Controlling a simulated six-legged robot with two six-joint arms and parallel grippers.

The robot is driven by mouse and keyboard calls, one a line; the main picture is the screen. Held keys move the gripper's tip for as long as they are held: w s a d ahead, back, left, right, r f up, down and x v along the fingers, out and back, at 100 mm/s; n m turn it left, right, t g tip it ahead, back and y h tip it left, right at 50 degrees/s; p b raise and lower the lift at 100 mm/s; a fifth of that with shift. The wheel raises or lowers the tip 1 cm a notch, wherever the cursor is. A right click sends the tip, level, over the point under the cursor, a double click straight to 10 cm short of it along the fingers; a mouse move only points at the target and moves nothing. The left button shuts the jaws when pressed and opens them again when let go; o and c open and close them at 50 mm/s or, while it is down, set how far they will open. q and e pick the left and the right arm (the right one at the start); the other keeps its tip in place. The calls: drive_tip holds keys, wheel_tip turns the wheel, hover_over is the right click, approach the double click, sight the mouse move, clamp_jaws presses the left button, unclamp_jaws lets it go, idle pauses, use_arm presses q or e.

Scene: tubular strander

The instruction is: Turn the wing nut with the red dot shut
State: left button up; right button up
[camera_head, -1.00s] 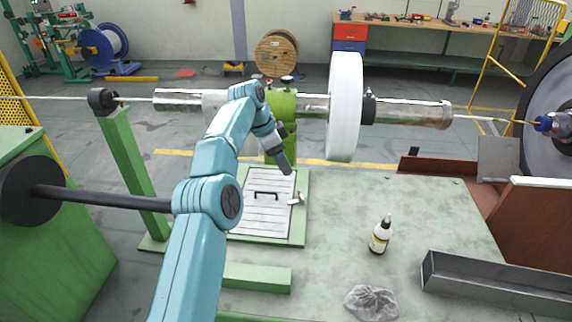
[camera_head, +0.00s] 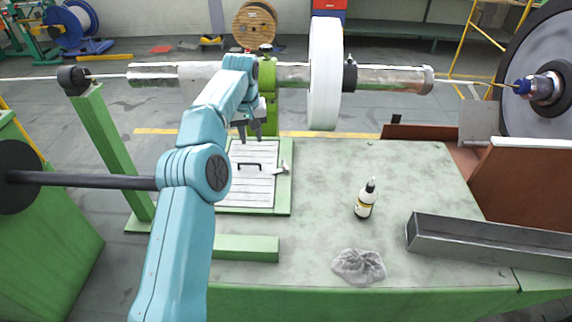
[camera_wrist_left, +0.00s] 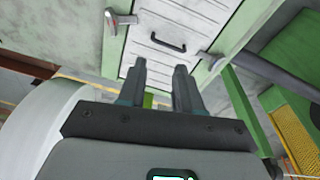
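A pale hatch panel (camera_head: 252,190) with a black handle (camera_head: 250,165) lies in a green frame. A grey wing nut (camera_head: 280,168) sits at its right edge. The left wrist view shows one wing nut (camera_wrist_left: 120,19) at the panel's left edge, with a faint reddish patch near its end, and another wing nut (camera_wrist_left: 209,57) at the right edge. I cannot tell surely which bears the red dot. My left gripper (camera_head: 247,133) points down over the panel's far end, open and empty; its parted fingers show in the left wrist view (camera_wrist_left: 160,72). It touches neither wing nut. My right gripper is out of view.
A horizontal shaft with a white disc (camera_head: 325,75) runs above and behind the panel. A green post (camera_head: 110,150) stands left.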

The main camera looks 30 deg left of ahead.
use_arm(q)
drive_tip(key=d+n+y+b, duration=0.2)
drive_tip(key=d+n+b, duration=0.1)
drive_tip(key=t+y+b, duration=0.1)
drive_tip(key=b, duration=0.2)
approach(286, 164)
drive_tip(key=shift+m, duration=0.4)
drive_tip(key=x, duration=0.8)
drive_tip(key=shift+s, duration=0.1)
drive_tip(key=shift+a+f, duration=0.1)
drive_tip(key=shift+f, duration=0.1)
clamp_jaws()
